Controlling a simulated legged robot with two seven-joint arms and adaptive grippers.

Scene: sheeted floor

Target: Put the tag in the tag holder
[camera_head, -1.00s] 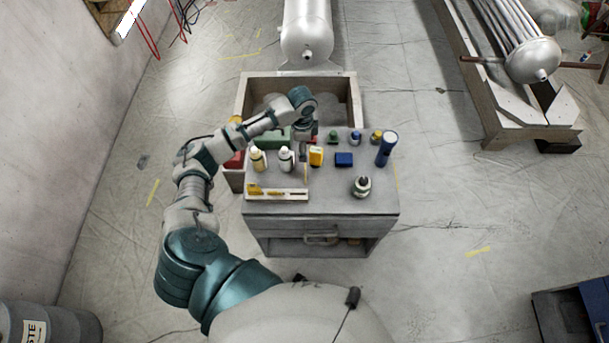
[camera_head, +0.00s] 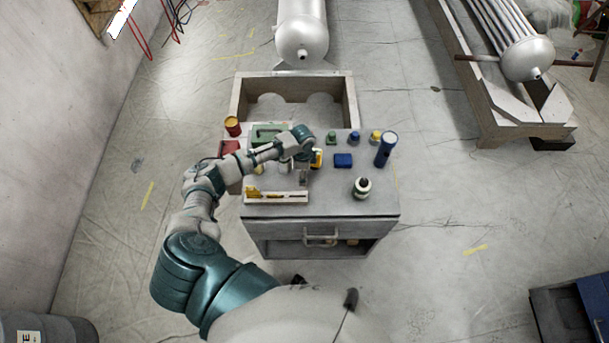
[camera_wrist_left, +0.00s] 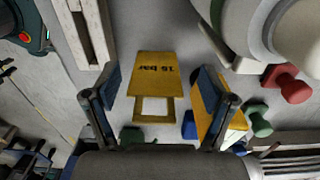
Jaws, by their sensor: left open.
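The yellow tag (camera_wrist_left: 157,75), marked "15 bar" and with an open frame at one end, shows in the wrist view. My left gripper (camera_wrist_left: 160,100) is open, with its blue-padded fingers on either side of the tag and gaps visible to it. In the head view my left arm reaches over the cart top, and its wrist covers the tag. The tag holder (camera_head: 290,198) appears to be the pale strip with yellow pieces at the cart's front left; part of a pale slotted strip shows at the wrist view's upper left. My right gripper is out of view.
A yellow box (camera_wrist_left: 232,125) stands close by the right-hand finger. A blue box (camera_head: 343,160), a blue flashlight (camera_head: 386,149) and a dark-topped bottle (camera_head: 362,187) stand on the cart (camera_head: 330,205) to the right. The cart's front right corner is clear.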

